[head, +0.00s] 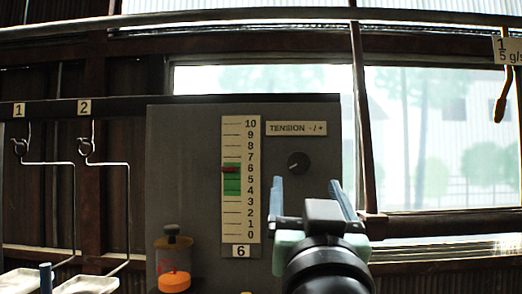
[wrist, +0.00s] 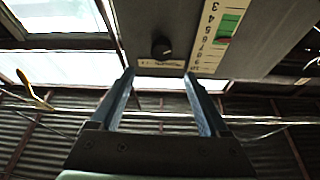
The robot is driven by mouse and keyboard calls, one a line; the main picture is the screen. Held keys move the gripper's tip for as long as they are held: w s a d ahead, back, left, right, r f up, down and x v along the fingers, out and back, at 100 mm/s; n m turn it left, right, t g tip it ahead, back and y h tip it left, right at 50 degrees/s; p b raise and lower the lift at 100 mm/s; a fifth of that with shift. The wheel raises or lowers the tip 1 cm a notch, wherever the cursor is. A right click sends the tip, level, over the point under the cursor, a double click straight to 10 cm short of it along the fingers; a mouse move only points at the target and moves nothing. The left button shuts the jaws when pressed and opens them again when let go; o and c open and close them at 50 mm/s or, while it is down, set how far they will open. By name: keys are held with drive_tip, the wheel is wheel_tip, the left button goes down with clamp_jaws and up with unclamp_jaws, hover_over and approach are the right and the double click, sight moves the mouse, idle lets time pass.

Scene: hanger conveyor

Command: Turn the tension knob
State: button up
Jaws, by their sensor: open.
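The tension knob (head: 298,162) is a small round black dial on the grey panel (head: 190,150), under the label "TENSION - / +" (head: 296,128). Left of it a scale (head: 253,205) runs from 0 to 10, with a green band from about 3.5 to 6.5. The red pointer (head: 230,170) stands at about 6, within the green. My gripper (head: 311,188) is open and empty, below and slightly right of the knob in the head view. In the wrist view the knob (wrist: 161,47) shows beyond and between the blue fingertips (wrist: 158,73), apart from them.
Hooks numbered 1 (head: 20,147) and 2 (head: 85,147) hang at the left with wire hangers. The panel around the knob is clear.

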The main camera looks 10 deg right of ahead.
sight(299, 161)
drive_tip(key=p+x, duration=0.5)
drive_tip(key=x, duration=0.4)
drive_tip(key=shift+w+r, duration=0.2)
drive_tip(key=shift+w, duration=0.05)
drive_tip(key=shift+w+d+p, duration=0.1)
drive_tip(key=shift+w+p, duration=0.25)
drive_tip(key=shift+w, duration=0.35)
drive_tip(key=shift+s, duration=0.1)
clamp_jaws()
drive_tip(key=n+b, duration=0.1)
drive_tip(key=n+y+b, duration=0.1)
drive_tip(key=shift+d+f+n+t+y, duration=0.1)
drive_tip(key=shift+f+n+t+y, duration=0.05)
drive_tip(key=shift+n+t+y, duration=0.2)
drive_tip(key=n+y+b, duration=0.2)
drive_tip(key=n, duration=0.2)
drive_tip(key=shift+r+n+y+b, duration=0.25)
drive_tip(key=shift+n+b, duration=0.15)
drive_tip(key=shift+n, duration=0.35)
